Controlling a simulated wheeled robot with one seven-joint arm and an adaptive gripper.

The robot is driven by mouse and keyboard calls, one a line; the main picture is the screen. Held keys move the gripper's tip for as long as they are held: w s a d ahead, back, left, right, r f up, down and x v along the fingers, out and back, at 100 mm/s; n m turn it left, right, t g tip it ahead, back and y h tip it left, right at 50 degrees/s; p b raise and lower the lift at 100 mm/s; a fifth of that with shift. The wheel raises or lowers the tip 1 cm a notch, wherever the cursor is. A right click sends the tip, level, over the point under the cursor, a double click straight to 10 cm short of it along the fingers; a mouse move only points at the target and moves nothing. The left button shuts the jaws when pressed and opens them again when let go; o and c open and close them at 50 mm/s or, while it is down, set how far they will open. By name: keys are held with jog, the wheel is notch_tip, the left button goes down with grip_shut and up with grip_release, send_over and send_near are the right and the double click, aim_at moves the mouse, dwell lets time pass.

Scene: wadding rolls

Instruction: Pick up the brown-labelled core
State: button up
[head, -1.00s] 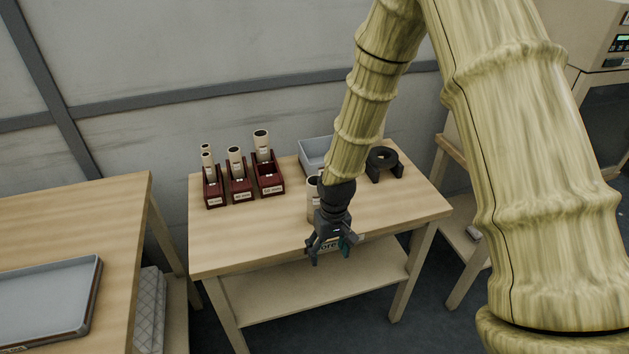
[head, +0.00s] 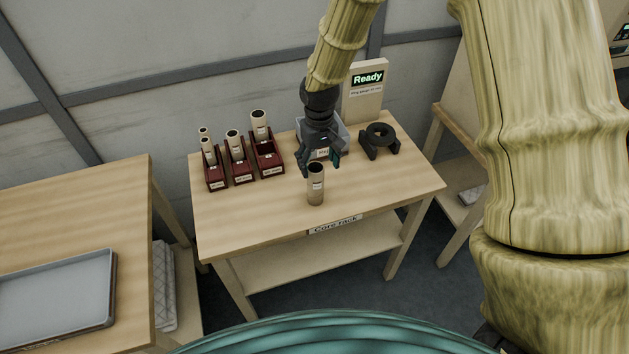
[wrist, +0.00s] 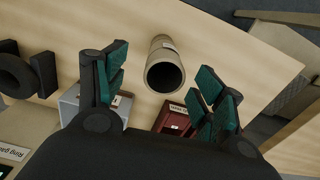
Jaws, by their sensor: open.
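A tan cardboard core (head: 315,186) with a pale label stands upright and alone near the front of the core rack table. Its label colour is too small to tell. My gripper (head: 321,152) is open and empty, above and behind this core in the head view. In the wrist view, the core (wrist: 166,68) shows its dark open end between my spread fingers (wrist: 162,80), and no contact shows. Several other cores stand in dark red holders at the table's left, including a core (head: 259,126) in the rear right holder; their label colours cannot be told.
A grey bin (head: 341,134) stands behind my gripper, with a black ring gauge (head: 379,137) to its right. A sign reading Ready (head: 367,82) stands at the back. The red holders (head: 239,172) are on the left. The table's front left (head: 245,220) is clear.

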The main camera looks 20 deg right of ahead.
aim_at(315, 179)
jog(key=shift+f, duration=1.2)
jog(key=shift+w+a+f+p, duration=0.1)
jog(key=shift+a+f+p, duration=0.1)
jog(key=shift+f+p, duration=0.6)
jog(key=shift+w+a+f+p, duration=0.1)
jog(key=shift+a+f+p, duration=0.1)
jog(key=shift+f+p, duration=0.55)
jog(key=shift+f, duration=1.15)
jog(key=shift+c, duration=0.4)
jog(key=c, duration=1)
